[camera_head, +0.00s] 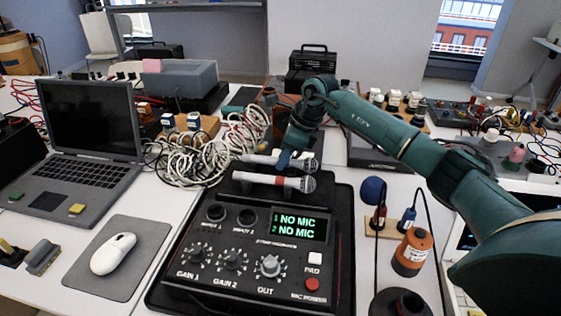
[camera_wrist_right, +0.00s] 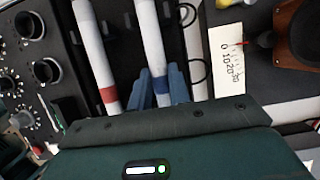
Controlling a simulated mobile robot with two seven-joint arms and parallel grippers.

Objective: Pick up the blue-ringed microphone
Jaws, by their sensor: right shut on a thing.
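The blue-ringed microphone (camera_head: 261,159) has a white body and a silver head. It lies sideways at the back of the black mixer unit, and its white body also shows in the wrist view (camera_wrist_right: 150,35). My right gripper (camera_head: 285,160) comes from above and is shut on it at the blue ring; its blue fingers (camera_wrist_right: 159,84) flank the ring in the wrist view. The red-ringed microphone (camera_head: 255,178) lies parallel in front of it, apart from the fingers. I cannot tell whether the held microphone touches its rest. My left gripper is not in view.
The mixer unit (camera_head: 250,290) has knobs and a screen reading "NO MIC" twice. Tangled white cables (camera_head: 190,160) lie left of the microphones. A laptop (camera_head: 85,130) and white mouse (camera_head: 113,254) are further left. An orange cylinder (camera_head: 411,252) stands right of the mixer.

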